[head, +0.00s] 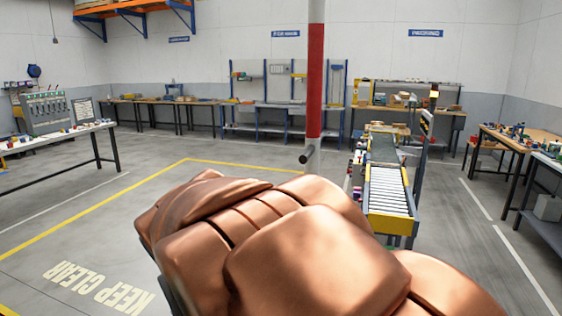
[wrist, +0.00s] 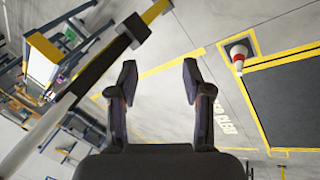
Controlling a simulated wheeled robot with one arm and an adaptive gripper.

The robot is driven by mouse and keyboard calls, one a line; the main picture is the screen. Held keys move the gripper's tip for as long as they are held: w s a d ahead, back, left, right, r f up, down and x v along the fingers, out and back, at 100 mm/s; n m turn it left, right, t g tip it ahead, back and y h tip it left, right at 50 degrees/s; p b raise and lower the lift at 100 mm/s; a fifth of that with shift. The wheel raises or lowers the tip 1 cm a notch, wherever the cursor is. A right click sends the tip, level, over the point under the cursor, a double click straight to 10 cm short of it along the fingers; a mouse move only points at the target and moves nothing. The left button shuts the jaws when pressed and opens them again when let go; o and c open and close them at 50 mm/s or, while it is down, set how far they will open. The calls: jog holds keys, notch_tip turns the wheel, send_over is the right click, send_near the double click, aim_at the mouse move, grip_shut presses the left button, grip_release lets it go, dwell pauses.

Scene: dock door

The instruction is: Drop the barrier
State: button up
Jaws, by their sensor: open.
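The barrier looks like a red and white pole (head: 315,80), standing upright in the middle of the head view. A short dark cylinder (head: 307,155) sticks out near its lower visible end; my arm hides what is below. In the wrist view a pale pole with a dark section (wrist: 100,70) and a dark block at its end runs diagonally at the upper left. I cannot tell for sure that it is the same pole. My gripper (wrist: 160,80) is open and empty, with bare floor between its fingers, apart from the pole. My arm hides it in the head view.
A roller conveyor (head: 388,190) stands right of the pole. Workbenches line the back wall, with a table (head: 60,138) at left and a bench (head: 520,140) at right. The yellow-lined floor at left is clear.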

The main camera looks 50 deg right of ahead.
jog(key=w+d+r+m+h+b, duration=0.1)
jog(key=w+d+r+h, duration=0.2)
jog(key=d+r, duration=0.35)
jog(key=w+d+r+m+h+b, duration=0.1)
jog(key=w+d+r+m+h, duration=0.2)
jog(key=d, duration=0.7)
jog(key=n+h+b, duration=0.1)
jog(key=h, duration=0.4)
send_near(306, 155)
jog(key=w+d+f, duration=0.2)
jog(key=d, duration=0.3)
jog(key=shift+s+p+x, duration=0.1)
jog(key=shift+p+x, duration=0.5)
jog(key=shift+x, duration=1.25)
jog(key=shift+s+p+x, duration=0.15)
jog(key=shift+p+x, duration=0.4)
jog(key=shift+x, duration=1.3)
jog(key=shift+r, duration=0.15)
jog(key=shift+c, duration=0.3)
grip_shut()
